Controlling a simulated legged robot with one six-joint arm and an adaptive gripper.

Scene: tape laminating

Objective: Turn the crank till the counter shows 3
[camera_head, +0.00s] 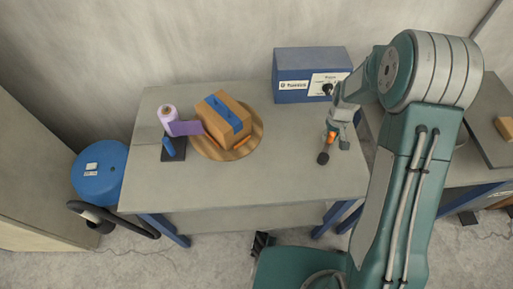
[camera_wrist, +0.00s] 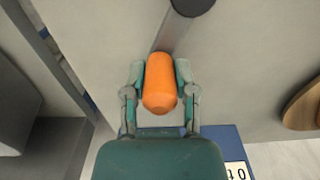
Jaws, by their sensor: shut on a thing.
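The crank's orange grip (camera_wrist: 160,85) sits between the two fingers of my gripper (camera_wrist: 160,72), which is shut on it. A grey bar runs up from beside the grip to a dark rounded end (camera_wrist: 192,4). In the head view the orange part (camera_head: 331,137) and the dark end (camera_head: 323,158) show at the table's right side, in front of the blue box (camera_head: 287,96). The box has pale labels (camera_head: 294,88) and a black round part (camera_head: 327,89) on its front. I cannot read a counter value; my arm hides part of this area.
The grey table (camera_head: 240,190) also carries a round wooden board (camera_head: 255,140) with a cardboard box (camera_head: 212,128) bearing blue tape. A purple tape roll (camera_head: 168,116) stands on a dark base to its left. The table's front middle is clear. A blue drum (camera_head: 99,180) stands on the floor at left.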

